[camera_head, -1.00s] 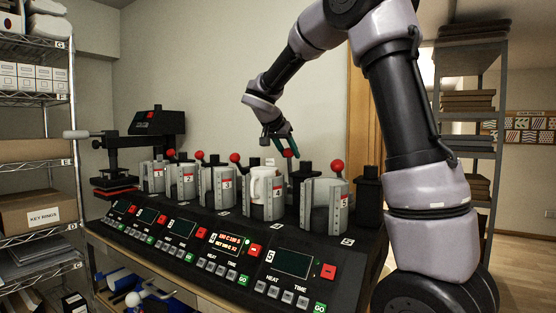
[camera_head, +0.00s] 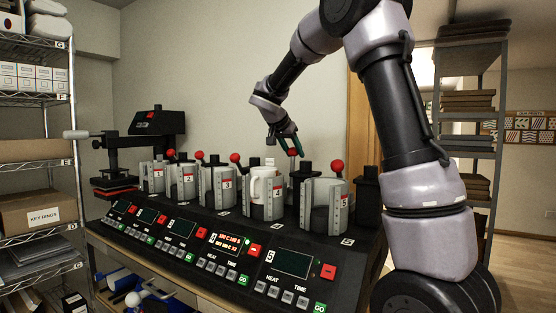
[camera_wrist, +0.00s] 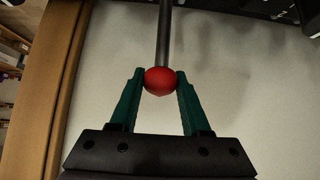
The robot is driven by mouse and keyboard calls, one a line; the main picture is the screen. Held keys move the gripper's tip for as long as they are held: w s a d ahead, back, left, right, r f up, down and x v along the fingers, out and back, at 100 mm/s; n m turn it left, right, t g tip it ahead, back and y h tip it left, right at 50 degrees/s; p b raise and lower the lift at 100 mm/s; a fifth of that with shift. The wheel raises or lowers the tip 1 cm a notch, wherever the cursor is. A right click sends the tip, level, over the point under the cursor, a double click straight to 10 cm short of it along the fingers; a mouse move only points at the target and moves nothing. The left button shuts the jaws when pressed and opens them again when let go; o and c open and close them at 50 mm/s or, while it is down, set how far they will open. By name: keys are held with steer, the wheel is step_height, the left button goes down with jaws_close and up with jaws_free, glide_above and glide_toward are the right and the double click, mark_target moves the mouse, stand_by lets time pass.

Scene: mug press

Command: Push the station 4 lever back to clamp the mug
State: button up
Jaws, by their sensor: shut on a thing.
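A white mug (camera_head: 262,186) stands in the station 4 clamp (camera_head: 277,199), whose grey jacket carries a red label 4. The station 4 lever ends in a red ball knob (camera_head: 292,152), which also shows in the wrist view (camera_wrist: 160,81) on its dark rod (camera_wrist: 164,35). My gripper (camera_head: 290,146) is at the knob, and in the wrist view its two green fingers (camera_wrist: 160,84) touch the knob on both sides. The station 4 display (camera_head: 229,241) is lit with orange text. Whether the jacket is tight on the mug cannot be told.
Stations 1, 2, 3 and 5 stand in the same row with red knobs, such as the station 5 knob (camera_head: 337,166) to the right. A flat heat press (camera_head: 118,180) stands at the left end. Wire shelves (camera_head: 38,150) fill the left side.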

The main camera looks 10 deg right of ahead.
steer(key=o, duration=0.9)
steer(key=shift+s+a+r, duration=0.15)
steer(key=shift+r, duration=0.95)
steer(key=shift+s+a+r, duration=0.2)
steer(key=shift+r, duration=0.85)
steer(key=shift+s+a+r, duration=0.15)
steer(key=shift+r, duration=0.95)
steer(key=v, duration=0.6)
